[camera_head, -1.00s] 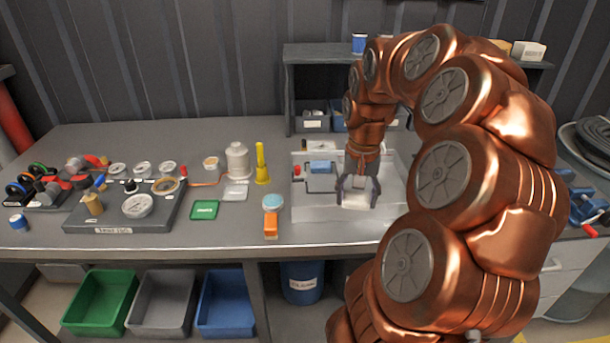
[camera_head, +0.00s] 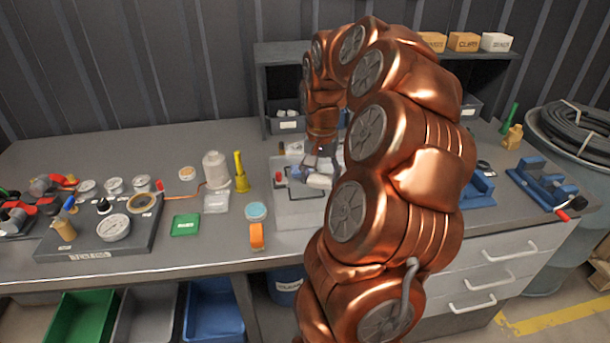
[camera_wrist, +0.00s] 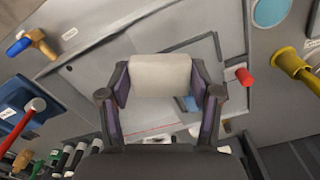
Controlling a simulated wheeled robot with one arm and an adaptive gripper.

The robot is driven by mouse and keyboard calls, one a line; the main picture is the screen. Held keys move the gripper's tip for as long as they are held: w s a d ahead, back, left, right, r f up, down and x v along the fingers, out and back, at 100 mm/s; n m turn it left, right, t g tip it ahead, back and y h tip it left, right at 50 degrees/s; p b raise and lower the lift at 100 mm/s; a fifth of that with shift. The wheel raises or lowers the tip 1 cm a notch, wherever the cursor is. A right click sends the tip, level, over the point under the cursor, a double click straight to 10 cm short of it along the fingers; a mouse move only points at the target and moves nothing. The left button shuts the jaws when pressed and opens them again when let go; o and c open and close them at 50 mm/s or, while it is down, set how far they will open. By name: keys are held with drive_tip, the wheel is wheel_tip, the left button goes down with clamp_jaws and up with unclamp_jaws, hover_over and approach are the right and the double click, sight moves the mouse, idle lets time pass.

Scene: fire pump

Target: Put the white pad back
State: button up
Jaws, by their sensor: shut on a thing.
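The white pad (camera_wrist: 160,75) is a pale block held between the two fingers of my gripper (camera_wrist: 161,88). It also shows in the head view (camera_head: 319,181), partly hidden by my arm. My gripper (camera_head: 325,171) is shut on the pad, above a light grey tray-like panel (camera_head: 297,209). In the wrist view, the panel (camera_wrist: 118,62) lies beyond the pad, with a raised edge and a recessed area. A bit of blue shows just below the pad's right end. I cannot tell whether the pad touches the panel.
A red knob (camera_head: 279,178) stands at the panel's left. A yellow funnel-like piece (camera_head: 241,172), a light blue disc (camera_head: 256,211) and an orange block (camera_head: 257,236) stand left of it. A shelf (camera_head: 270,95) is behind. Blue vise-like tools (camera_head: 549,183) lie at right.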

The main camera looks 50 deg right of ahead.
drive_tip(key=p, duration=0.1)
hover_over(305, 191)
drive_tip(key=shift+f, duration=0.2)
drive_tip(key=shift+f+p, duration=0.95)
drive_tip(key=shift+f, duration=0.85)
drive_tip(key=shift+f+b, duration=0.65)
drive_tip(key=shift+b, duration=0.15)
drive_tip(key=o, duration=1.2)
drive_tip(key=shift+r, duration=0.15)
